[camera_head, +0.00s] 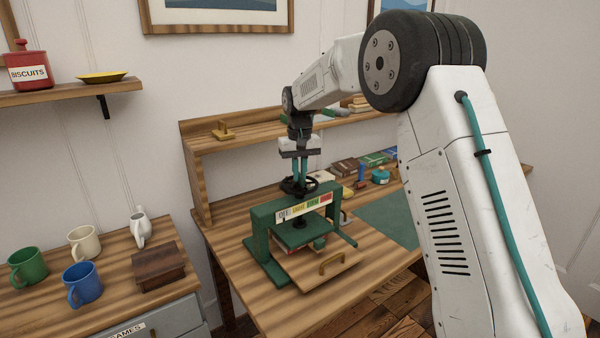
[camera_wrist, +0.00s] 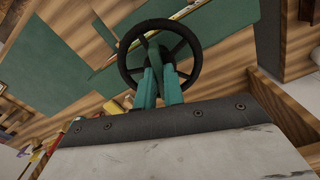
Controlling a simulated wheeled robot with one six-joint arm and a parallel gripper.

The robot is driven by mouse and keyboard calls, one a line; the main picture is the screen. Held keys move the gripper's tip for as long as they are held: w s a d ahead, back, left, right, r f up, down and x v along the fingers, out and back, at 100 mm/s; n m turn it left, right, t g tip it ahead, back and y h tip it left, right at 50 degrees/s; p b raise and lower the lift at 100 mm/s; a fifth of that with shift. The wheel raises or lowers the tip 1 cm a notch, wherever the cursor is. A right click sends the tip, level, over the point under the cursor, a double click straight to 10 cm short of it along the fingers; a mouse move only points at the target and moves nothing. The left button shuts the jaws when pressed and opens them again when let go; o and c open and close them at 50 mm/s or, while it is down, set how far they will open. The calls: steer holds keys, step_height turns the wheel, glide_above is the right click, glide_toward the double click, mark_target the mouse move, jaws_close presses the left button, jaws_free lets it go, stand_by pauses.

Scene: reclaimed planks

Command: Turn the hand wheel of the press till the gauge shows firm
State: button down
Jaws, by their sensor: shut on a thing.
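The green press (camera_head: 262,222) stands on the wooden bench, with a dark hand wheel (camera_head: 288,187) on top. The wheel's rim and spokes also show in the wrist view (camera_wrist: 160,23). My gripper (camera_head: 301,182) comes down on the wheel from above. In the wrist view its teal fingers (camera_wrist: 160,84) are shut on the wheel at its near side. The gauge strip (camera_head: 305,207) on the press's crossbar has white, yellow, green and red fields, the leftmost seeming to read OFF. I cannot tell where a pointer stands. Below the crossbar is a green pressing plate (camera_head: 300,237).
A board with a brass handle (camera_head: 335,263) lies in front of the press. A green mat (camera_head: 388,220) lies to the right. Books (camera_head: 372,160) and a small teal pot (camera_head: 380,175) stand behind. Mugs and a wooden box (camera_head: 160,267) are on the left cabinet.

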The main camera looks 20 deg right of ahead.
mark_target(300, 174)
steer(key=shift+r, duration=0.1)
steer(key=c, duration=1.5)
jaws_free()
steer(key=shift+r, duration=3.85)
